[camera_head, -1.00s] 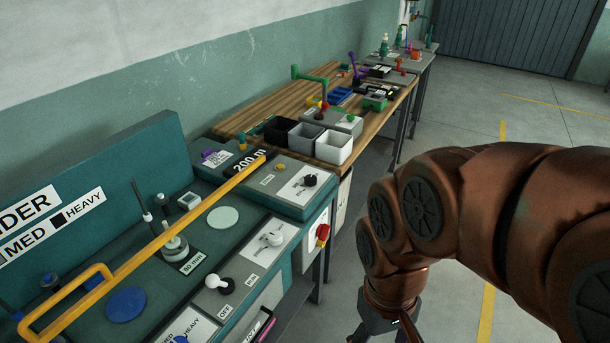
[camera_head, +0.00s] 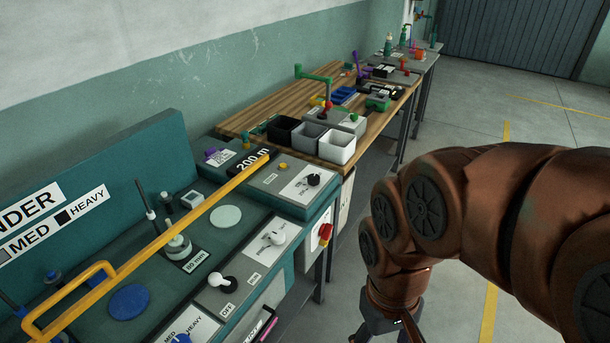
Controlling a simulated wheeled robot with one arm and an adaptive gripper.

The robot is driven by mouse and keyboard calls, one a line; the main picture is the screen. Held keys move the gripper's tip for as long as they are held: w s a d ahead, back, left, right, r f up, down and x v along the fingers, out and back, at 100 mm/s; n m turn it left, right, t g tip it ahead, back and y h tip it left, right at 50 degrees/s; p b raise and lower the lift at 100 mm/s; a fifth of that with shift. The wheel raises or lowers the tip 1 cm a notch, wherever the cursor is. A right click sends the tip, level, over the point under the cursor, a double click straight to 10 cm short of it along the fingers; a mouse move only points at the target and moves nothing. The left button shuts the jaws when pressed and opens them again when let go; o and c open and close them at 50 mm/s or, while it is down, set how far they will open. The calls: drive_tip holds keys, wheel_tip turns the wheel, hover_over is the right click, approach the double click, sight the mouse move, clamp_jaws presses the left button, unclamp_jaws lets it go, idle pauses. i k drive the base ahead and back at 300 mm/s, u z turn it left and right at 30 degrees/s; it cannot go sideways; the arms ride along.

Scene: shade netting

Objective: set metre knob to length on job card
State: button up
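A black knob (camera_head: 314,180) sits on a white dial plate (camera_head: 303,187) at the far right end of the teal machine; it looks like the metre knob, but the dial marks are too small to read. A black display (camera_head: 254,160) beside it reads "200 m", its end partly behind a yellow bar. I cannot make out a job card for certain. My gripper (camera_head: 390,334) hangs at the bottom edge, right of the machine and away from the knob. It is partly cut off, and its opening is unclear.
A yellow bar (camera_head: 160,240) crosses above the teal machine. A white-handled knob (camera_head: 276,238), a black-and-white lever (camera_head: 218,280) and a red switch (camera_head: 325,232) are nearby. Three bins (camera_head: 337,159) stand on the wooden bench. Floor right of the benches is clear.

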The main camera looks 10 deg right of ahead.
sight(314, 179)
drive_tip(key=u, duration=0.25)
drive_tip(key=i, duration=0.85)
drive_tip(key=u, duration=0.15)
drive_tip(key=k, duration=0.5)
drive_tip(key=u, duration=0.75)
drive_tip(key=i, duration=0.35)
drive_tip(key=z, duration=1.15)
